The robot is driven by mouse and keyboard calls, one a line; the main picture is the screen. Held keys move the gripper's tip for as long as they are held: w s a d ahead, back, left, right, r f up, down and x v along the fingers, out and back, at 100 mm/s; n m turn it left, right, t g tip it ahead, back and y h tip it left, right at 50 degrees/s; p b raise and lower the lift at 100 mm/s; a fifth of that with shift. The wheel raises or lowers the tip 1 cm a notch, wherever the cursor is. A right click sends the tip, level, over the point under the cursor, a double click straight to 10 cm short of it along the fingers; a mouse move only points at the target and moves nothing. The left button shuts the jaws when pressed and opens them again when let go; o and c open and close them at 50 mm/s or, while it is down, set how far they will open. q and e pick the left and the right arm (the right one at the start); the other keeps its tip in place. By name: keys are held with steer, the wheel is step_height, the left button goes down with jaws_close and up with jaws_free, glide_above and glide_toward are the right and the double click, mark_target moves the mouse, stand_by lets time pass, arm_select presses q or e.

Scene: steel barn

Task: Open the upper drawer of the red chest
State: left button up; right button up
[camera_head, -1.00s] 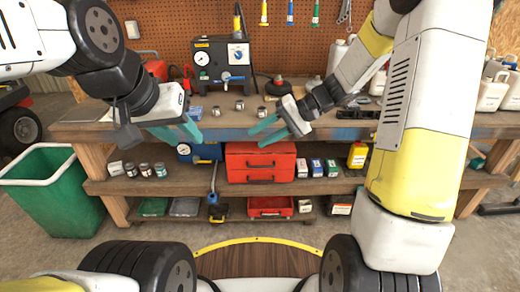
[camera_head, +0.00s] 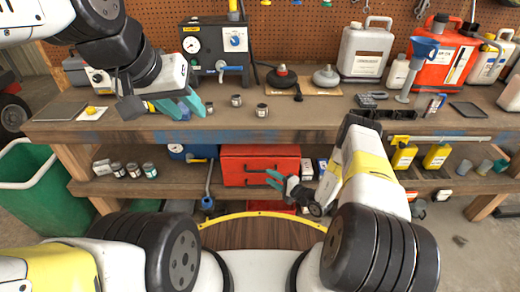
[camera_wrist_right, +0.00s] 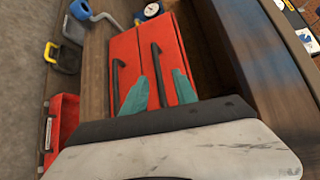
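The red chest (camera_head: 233,160) stands on the shelf under the workbench, its two drawers looking shut. In the right wrist view it appears turned sideways (camera_wrist_right: 126,47), with two dark bar handles. The upper drawer's handle (camera_wrist_right: 155,62) is the one on the right there. My right gripper (camera_head: 273,179) is in front of the chest, open. In the right wrist view its teal fingers (camera_wrist_right: 158,88) lie either side of the upper handle; I cannot tell whether they touch it. My left gripper (camera_head: 188,104) is open and empty above the bench top.
The workbench (camera_head: 330,115) overhangs the shelf. Small cans (camera_head: 133,170) stand left of the chest, yellow bottles (camera_head: 436,156) to the right. A red open bin (camera_wrist_right: 66,125) sits below. A green bin (camera_head: 25,190) stands on the floor at left.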

mark_target(259, 171)
steer(key=x, duration=0.7)
steer(key=shift+w+a+f, duration=0.2)
steer(key=shift+w+f, duration=0.1)
jaws_close()
stand_by(1.2)
